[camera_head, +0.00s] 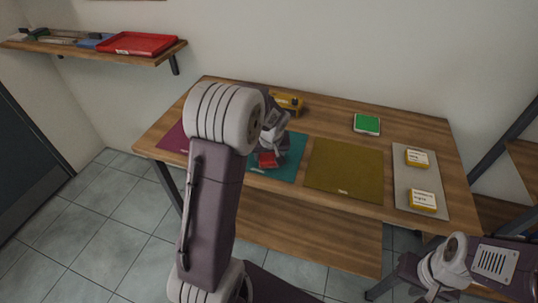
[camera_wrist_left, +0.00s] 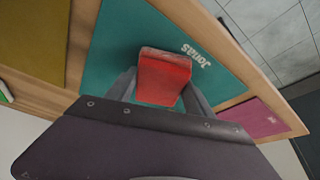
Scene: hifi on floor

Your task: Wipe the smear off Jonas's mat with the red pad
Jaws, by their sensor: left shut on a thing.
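My left gripper (camera_head: 269,151) is shut on the red pad (camera_head: 267,160), over the teal mat (camera_head: 291,162). In the left wrist view, the red pad (camera_wrist_left: 163,75) sits between the fingers of my left gripper (camera_wrist_left: 160,88), and the teal mat (camera_wrist_left: 120,40) carries the printed name Jonas. I cannot tell whether the pad touches the mat. No smear shows on the visible part of the mat; the arm and pad hide some of it. My right arm is at the lower right of the head view, away from the mats; its fingers are not clear.
An olive mat (camera_head: 344,170) lies right of the teal one, a magenta mat (camera_head: 174,138) left. A green pad (camera_head: 367,123) is at the back. A grey mat (camera_head: 406,188) bears two yellow-and-white blocks. A wall shelf holds a red tray (camera_head: 138,43).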

